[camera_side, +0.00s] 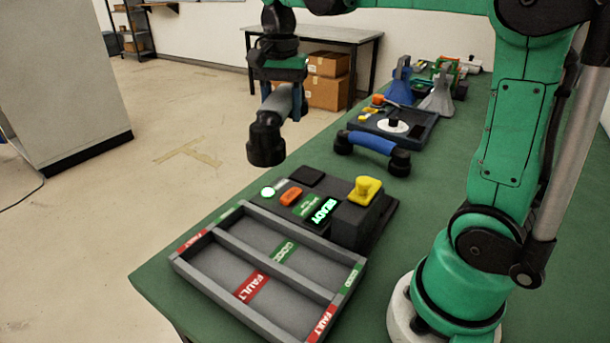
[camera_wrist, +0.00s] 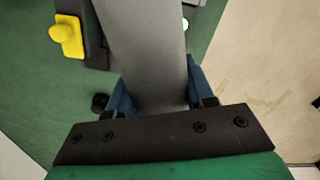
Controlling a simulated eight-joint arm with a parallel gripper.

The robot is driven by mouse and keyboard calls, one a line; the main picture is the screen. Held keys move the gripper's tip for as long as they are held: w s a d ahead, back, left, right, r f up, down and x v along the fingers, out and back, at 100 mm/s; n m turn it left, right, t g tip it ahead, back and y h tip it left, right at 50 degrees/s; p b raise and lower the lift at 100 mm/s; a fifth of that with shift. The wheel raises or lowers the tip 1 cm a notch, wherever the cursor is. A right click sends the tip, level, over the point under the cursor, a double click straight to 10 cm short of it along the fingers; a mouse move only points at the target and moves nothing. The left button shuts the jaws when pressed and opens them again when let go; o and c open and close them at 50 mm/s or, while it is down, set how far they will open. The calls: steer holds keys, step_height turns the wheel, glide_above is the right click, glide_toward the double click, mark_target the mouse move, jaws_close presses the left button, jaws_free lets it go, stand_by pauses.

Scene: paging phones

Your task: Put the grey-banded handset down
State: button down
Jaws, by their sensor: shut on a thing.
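My gripper (camera_side: 284,86) is shut on the grey-banded handset (camera_side: 282,103), which hangs in the air beyond the test box, with one black end (camera_side: 266,140) low toward the camera. Its other end is hidden. In the wrist view its grey band (camera_wrist: 148,45) runs between my blue fingers (camera_wrist: 160,92). The grey two-compartment tray (camera_side: 201,274) lies on the green table's near left part. Its near compartment has a red FAULT label (camera_side: 252,287), the far one a green GOOD label (camera_side: 283,252); both are empty.
The dark test box (camera_side: 352,225) has a yellow knob (camera_side: 367,189), an orange button (camera_side: 291,196) and a lit READY display (camera_side: 323,212). A blue-banded handset (camera_side: 372,142) lies behind it. A dark case (camera_side: 418,132) and blue and grey funnel-like pieces stand farther back.

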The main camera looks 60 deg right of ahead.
steer(key=w+a+f+n, duration=0.1)
steer(key=a+f+n, duration=0.1)
steer(key=a+n, duration=0.6)
steer(key=n, duration=0.5)
steer(key=shift+w+f+n, duration=0.15)
steer(key=shift+n, duration=0.15)
steer(key=shift+s+a+f, duration=0.2)
steer(key=shift+s+f, duration=0.85)
steer(key=shift+f, duration=1.3)
steer(key=shift+s+a+f, duration=0.2)
steer(key=shift+s+f, duration=0.9)
steer(key=shift+f, duration=1.3)
steer(key=shift+s+a+f, duration=0.2)
steer(key=shift+s+f, duration=0.85)
steer(key=shift+f, duration=1.3)
steer(key=shift+f, duration=0.55)
steer(key=shift+c, duration=1.2)
jaws_free()
